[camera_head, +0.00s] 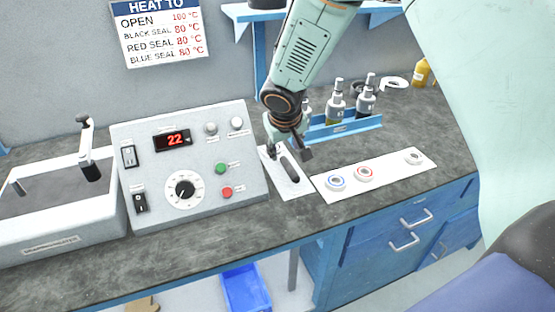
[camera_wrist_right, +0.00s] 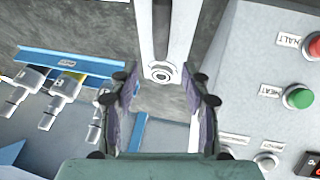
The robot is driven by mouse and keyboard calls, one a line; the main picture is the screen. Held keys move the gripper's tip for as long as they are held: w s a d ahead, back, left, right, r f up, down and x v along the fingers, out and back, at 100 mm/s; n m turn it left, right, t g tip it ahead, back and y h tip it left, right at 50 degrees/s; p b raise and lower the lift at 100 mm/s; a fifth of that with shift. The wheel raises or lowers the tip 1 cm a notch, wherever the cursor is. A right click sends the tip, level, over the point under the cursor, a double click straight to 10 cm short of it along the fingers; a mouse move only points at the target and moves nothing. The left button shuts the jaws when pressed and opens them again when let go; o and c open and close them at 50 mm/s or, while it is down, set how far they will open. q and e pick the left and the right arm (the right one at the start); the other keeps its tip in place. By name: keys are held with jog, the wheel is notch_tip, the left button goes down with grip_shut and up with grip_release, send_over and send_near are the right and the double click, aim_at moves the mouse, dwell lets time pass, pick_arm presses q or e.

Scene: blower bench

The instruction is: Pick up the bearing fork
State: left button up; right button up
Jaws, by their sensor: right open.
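What looks like the bearing fork, a slim dark piece (camera_head: 289,169), lies on a small white mat (camera_head: 297,188) between the control box and the strip of rings. In the right wrist view its dark bar (camera_wrist_right: 160,28) runs up from a pale end with a round metal fitting (camera_wrist_right: 161,73). My right gripper (camera_head: 291,155) is just above the mat and partly hides the piece. In the right wrist view the fingers (camera_wrist_right: 163,98) are apart with nothing between them, and the fitting shows just beyond the tips. My left gripper is not in view.
The grey control box (camera_head: 252,178) with a red "22" display stands close on the left. A blue rack (camera_head: 345,130) with bottles is behind. A white strip (camera_head: 390,176) with three rings lies right. A grey basin (camera_head: 60,215) is far left. The bench front is clear.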

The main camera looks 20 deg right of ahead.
aim_at(286, 161)
jog(key=x, duration=0.4)
jog(key=b+x, duration=0.1)
jog(key=x, duration=0.1)
jog(key=shift+s+f, duration=0.25)
jog(key=shift+f, duration=0.1)
jog(key=shift+w+d+f, duration=0.15)
jog(key=shift+d+f, duration=0.1)
jog(key=shift+f, duration=0.05)
jog(key=shift+a+r, duration=0.15)
jog(key=shift+a, duration=0.1)
jog(key=shift+c, duration=1)
jog(key=shift+d, duration=0.15)
jog(key=c, duration=0.6)
grip_shut()
